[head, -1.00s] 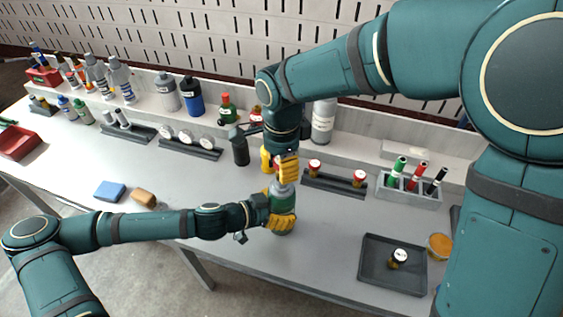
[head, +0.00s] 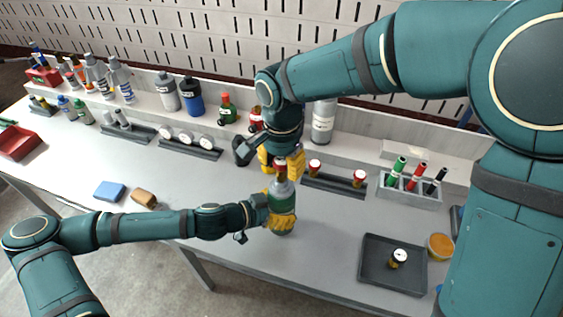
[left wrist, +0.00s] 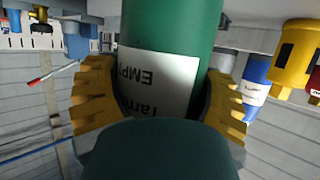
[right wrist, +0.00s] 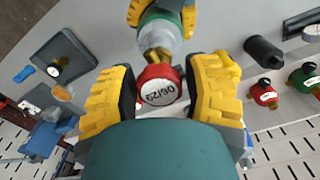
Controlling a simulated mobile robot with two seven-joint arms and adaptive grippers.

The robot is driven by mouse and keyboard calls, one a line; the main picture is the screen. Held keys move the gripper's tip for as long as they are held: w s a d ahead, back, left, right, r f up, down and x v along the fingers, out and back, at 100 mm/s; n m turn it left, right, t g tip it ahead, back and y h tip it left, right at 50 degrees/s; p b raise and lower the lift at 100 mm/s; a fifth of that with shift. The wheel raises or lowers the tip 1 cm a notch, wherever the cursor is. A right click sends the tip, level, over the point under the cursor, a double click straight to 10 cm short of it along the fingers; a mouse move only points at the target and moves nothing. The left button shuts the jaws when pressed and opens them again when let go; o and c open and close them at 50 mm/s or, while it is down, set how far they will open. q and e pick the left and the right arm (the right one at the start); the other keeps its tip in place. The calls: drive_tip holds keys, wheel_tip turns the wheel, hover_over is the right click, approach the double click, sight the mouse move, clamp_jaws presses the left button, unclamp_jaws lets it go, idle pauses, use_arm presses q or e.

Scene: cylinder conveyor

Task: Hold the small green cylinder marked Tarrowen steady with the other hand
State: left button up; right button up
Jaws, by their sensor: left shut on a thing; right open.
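The small green cylinder (head: 282,192) stands upright, apparently on the bench, with a grey shoulder and a brass neck. In the left wrist view its white label (left wrist: 160,80) reads "Tarr…" and "EMP…", partly cut off. My left gripper (head: 281,210) is shut around its body. A red cap (right wrist: 157,88) with a white, date-like marked top sits on the cylinder's neck. My right gripper (right wrist: 163,68) is open above the cylinder, with one finger on each side of the cap and visible gaps. The cap also shows in the head view (head: 280,164).
A dark tray (head: 372,282) holding a small white-topped part lies at right. Behind are a rack of red-and-white caps (head: 335,184) and a marker holder (head: 408,196). Bottles line the rear shelf. A blue block (head: 109,191) and a brown brush (head: 143,197) lie left; the bench between is clear.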

drive_tip(key=n, duration=0.5)
drive_tip(key=shift+n, duration=0.4)
drive_tip(key=n, duration=0.6)
drive_tip(key=n, duration=0.6)
idle(0.3)
drive_tip(key=n, duration=0.6)
idle(0.3)
